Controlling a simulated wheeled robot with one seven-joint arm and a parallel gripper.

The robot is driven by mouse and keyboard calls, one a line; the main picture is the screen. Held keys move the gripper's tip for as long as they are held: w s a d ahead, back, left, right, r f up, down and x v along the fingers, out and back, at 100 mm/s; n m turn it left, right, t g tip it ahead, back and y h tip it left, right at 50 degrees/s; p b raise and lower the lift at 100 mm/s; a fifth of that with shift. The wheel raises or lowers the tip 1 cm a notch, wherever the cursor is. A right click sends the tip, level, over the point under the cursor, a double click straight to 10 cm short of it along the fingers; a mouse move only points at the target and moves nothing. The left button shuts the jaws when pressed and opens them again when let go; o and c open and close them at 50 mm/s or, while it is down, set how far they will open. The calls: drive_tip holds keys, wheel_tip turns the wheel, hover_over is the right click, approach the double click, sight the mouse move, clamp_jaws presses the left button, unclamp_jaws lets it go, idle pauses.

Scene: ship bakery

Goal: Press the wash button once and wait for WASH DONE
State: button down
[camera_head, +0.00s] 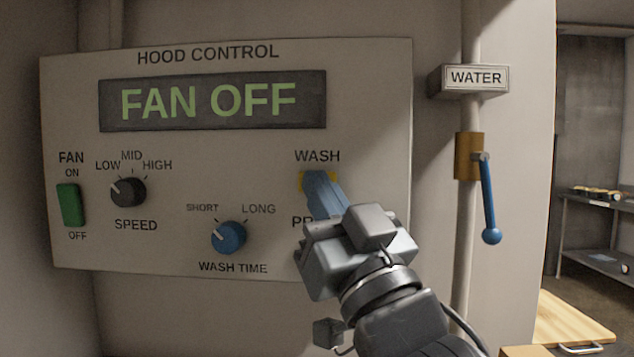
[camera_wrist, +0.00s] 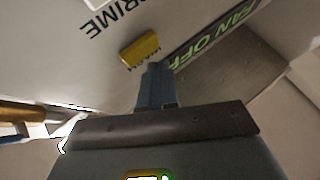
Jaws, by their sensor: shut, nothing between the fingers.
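The hood control panel (camera_head: 370,80) is a pale plate on the wall. Its display (camera_head: 212,101) reads FAN OFF in green letters. The yellow wash button (camera_head: 303,181) sits under the WASH label, mostly hidden behind my fingers in the head view. In the wrist view the yellow wash button (camera_wrist: 139,50) shows whole, just beyond the fingertips. My gripper (camera_head: 316,180) is shut and empty, its blue fingers pointing at the panel by the button. The fingers (camera_wrist: 153,72) appear close beside the button in the wrist view; I cannot tell whether they touch it.
The panel also bears a green fan switch (camera_head: 70,204), a black speed knob (camera_head: 128,191) and a blue wash time knob (camera_head: 229,237) turned towards SHORT. A PRIME label (camera_wrist: 115,17) is partly hidden in the head view. Right of the panel, a water valve's blue handle (camera_head: 488,200) hangs down.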

drive_tip(key=shift+w, duration=0.15)
drive_tip(key=shift+w, duration=0.25)
drive_tip(key=shift+w, duration=0.45)
idle(0.6)
drive_tip(key=shift+s, duration=0.9)
drive_tip(key=s, duration=0.5)
drive_tip(key=shift+a, duration=0.1)
idle(0.4)
idle(0.5)
